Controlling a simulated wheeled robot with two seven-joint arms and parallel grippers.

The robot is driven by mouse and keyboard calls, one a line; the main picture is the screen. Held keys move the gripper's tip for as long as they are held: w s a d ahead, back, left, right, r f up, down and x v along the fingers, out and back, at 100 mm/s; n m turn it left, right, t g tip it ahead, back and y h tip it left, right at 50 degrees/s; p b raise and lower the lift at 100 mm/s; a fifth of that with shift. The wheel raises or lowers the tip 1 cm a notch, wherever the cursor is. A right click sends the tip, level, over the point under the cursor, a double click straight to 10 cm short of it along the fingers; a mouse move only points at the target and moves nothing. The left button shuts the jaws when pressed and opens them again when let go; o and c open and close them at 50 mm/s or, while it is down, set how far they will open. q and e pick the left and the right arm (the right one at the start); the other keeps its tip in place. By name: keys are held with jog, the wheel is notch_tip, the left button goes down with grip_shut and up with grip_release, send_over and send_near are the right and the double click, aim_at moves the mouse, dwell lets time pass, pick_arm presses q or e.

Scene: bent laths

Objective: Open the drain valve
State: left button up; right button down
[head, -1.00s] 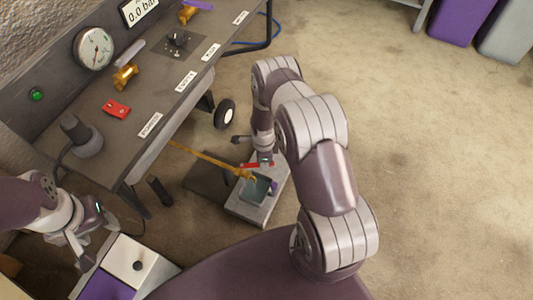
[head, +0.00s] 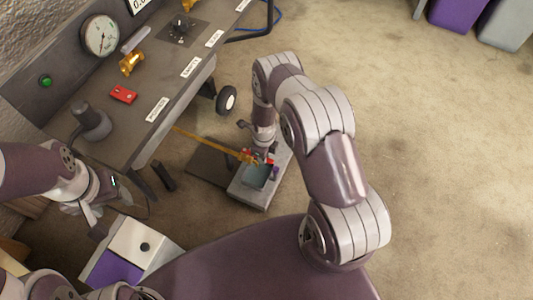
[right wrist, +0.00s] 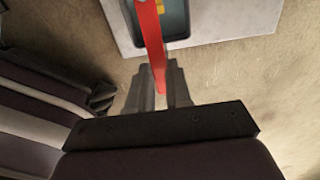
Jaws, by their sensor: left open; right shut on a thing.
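The drain valve's red lever (right wrist: 152,40) runs down the right wrist view, with a bit of yellow at its top. My right gripper (right wrist: 160,88) is shut on the lever's lower end. In the head view a brass pipe (head: 212,143) runs from under the bench to the valve, above a grey basin (head: 257,177). The red lever (head: 271,161) shows only as a small patch there, and my right arm hides much of the valve. My left gripper (head: 88,222) is open and empty at the lower left, over the floor by the bench.
The bench (head: 150,75) carries a gauge (head: 100,35), a red block (head: 124,95), a brass fitting (head: 131,62) and a dark knob (head: 180,28). A white and purple box (head: 132,246) stands near my base. A caster (head: 227,99) stands near the valve.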

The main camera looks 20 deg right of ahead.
dwell(0.3)
jog(key=c, duration=1)
grip_release()
jog(key=shift+c, duration=0.2)
jog(key=shift+r, duration=0.15)
notch_tip(320, 180, up, 12)
jog(key=p, duration=0.5)
jog(key=shift+r+p, duration=0.2)
jog(key=shift+p, duration=0.2)
jog(key=shift+s, duration=0.1)
